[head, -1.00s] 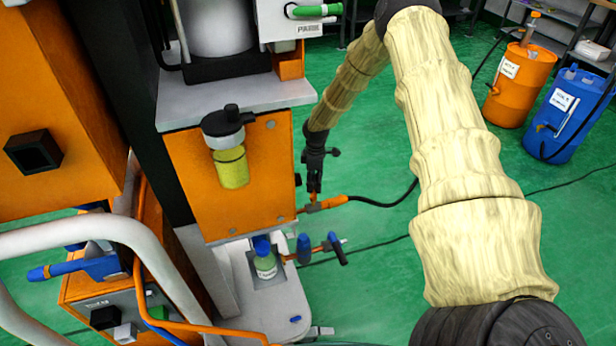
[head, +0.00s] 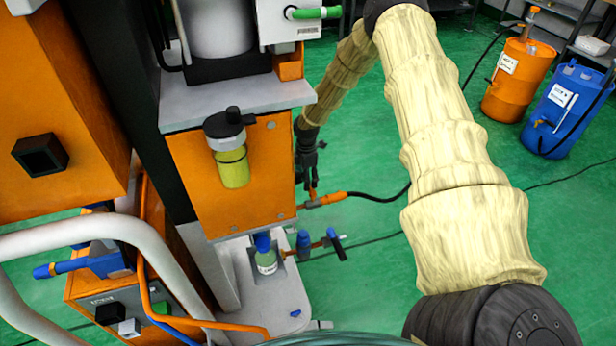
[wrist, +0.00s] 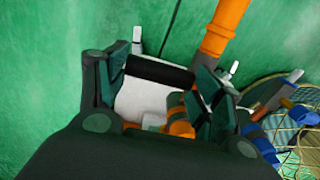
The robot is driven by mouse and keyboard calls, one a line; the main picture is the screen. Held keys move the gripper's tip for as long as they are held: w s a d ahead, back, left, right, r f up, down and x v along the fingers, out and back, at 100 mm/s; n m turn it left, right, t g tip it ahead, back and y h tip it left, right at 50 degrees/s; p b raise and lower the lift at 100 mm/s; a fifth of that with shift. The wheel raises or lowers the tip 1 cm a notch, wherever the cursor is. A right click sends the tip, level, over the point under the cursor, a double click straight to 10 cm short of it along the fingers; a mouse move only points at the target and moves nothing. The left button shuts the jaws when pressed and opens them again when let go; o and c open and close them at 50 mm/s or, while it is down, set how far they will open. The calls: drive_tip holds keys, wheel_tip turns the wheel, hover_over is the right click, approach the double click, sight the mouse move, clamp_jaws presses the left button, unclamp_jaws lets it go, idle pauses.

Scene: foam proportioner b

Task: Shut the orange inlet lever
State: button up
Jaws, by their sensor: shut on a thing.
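The orange inlet fitting (head: 325,199) sticks out to the right from the lower edge of the orange cabinet, with a black hose on its end. My gripper (head: 312,190) points down at it from above. In the wrist view my gripper (wrist: 163,92) has its two dark fingers on either side of a black bar (wrist: 160,72), which looks like the lever's grip. Orange parts (wrist: 180,128) show just below the bar. My gripper is shut on the lever, though the exact contact is partly hidden by the fingers. The lever's angle is hard to make out in the head view.
A blue valve (head: 304,243) with a dark-ended handle sits below, beside a small bottle (head: 265,262) on a pale ledge. The orange cabinet (head: 245,175) stands close on the left. Orange (head: 517,80) and blue (head: 566,112) drums stand far right.

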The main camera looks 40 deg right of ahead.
drive_tip(key=o, duration=1.4)
drive_tip(key=shift+o, duration=0.2)
wheel_tip(320, 180, up, 12)
drive_tip(key=shift+f, duration=0.15)
drive_tip(key=shift+f, duration=5.9)
